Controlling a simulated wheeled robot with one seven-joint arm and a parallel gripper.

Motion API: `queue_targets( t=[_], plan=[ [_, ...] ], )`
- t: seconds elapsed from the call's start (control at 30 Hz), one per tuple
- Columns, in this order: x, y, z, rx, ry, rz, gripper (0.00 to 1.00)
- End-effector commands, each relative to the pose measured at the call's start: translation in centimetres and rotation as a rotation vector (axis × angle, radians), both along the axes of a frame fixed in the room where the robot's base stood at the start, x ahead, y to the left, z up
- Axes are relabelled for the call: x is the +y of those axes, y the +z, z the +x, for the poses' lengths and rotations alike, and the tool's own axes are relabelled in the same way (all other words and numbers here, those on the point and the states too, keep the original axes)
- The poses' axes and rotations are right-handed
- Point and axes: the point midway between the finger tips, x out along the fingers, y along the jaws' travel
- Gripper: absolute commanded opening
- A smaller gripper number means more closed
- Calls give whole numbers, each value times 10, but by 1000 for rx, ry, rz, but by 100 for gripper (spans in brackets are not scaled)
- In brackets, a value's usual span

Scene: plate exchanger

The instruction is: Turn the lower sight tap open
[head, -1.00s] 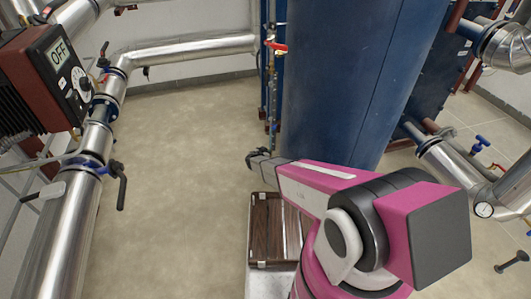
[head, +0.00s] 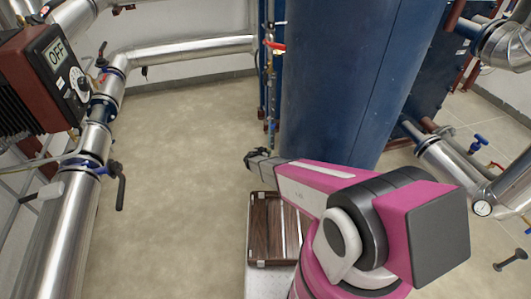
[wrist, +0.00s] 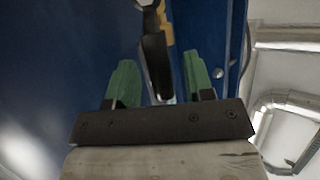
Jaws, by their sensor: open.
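The lower sight tap shows in the wrist view as a dark lever (wrist: 155,66) with a brass-coloured body (wrist: 166,28) above it. My gripper (wrist: 157,78) is open, with one green finger to each side of the lever and a visible gap on both sides. In the head view my gripper (head: 259,153) is at the lower end of the thin vertical sight pipe (head: 271,90), in front of the blue vessel. The lower tap is mostly hidden behind my gripper there. Higher on the pipe is another tap with a red lever (head: 276,46).
The large blue vessel (head: 335,80) stands right beside my gripper. A brown box (head: 262,230) is below it. Silver pipes with a pump unit (head: 45,75) reading OFF run along the left. The floor (head: 185,160) between is clear.

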Motion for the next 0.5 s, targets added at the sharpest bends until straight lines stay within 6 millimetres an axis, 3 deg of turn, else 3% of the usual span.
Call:
queue_targets(
  t=[0.5],
  plan=[
    [38,34,-72,0,1,0,48]
  ],
)
